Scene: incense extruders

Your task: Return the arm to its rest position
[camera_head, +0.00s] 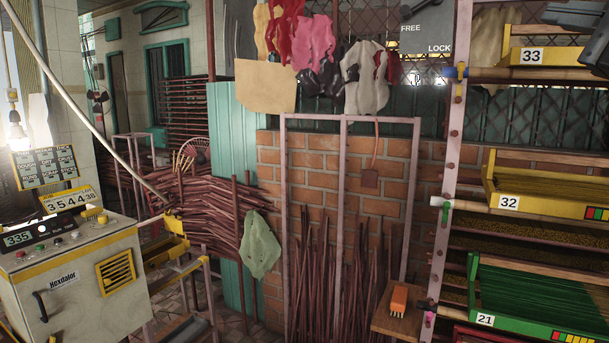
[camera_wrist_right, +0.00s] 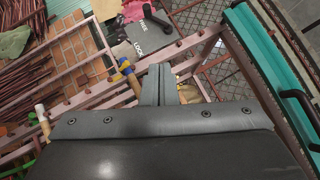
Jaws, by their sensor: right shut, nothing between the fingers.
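My right gripper (camera_head: 572,16) shows at the top right corner of the head view, in front of the upper part of the rack. In the right wrist view its two grey fingers (camera_wrist_right: 158,84) are pressed together with nothing between them. They are over the rack frame, close in the picture to a blue and yellow fitting on a post. Most of the right arm is outside the head view. My left gripper is in neither view.
A rack (camera_head: 447,185) with numbered trays, yellow 33, yellow 32 (camera_head: 530,203) and green 21 (camera_head: 500,321), fills the right side. A dark FREE/LOCK panel (camera_head: 427,28) hangs beside it. A machine (camera_head: 75,285) stands at left. Bundled sticks (camera_head: 205,215) lie behind.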

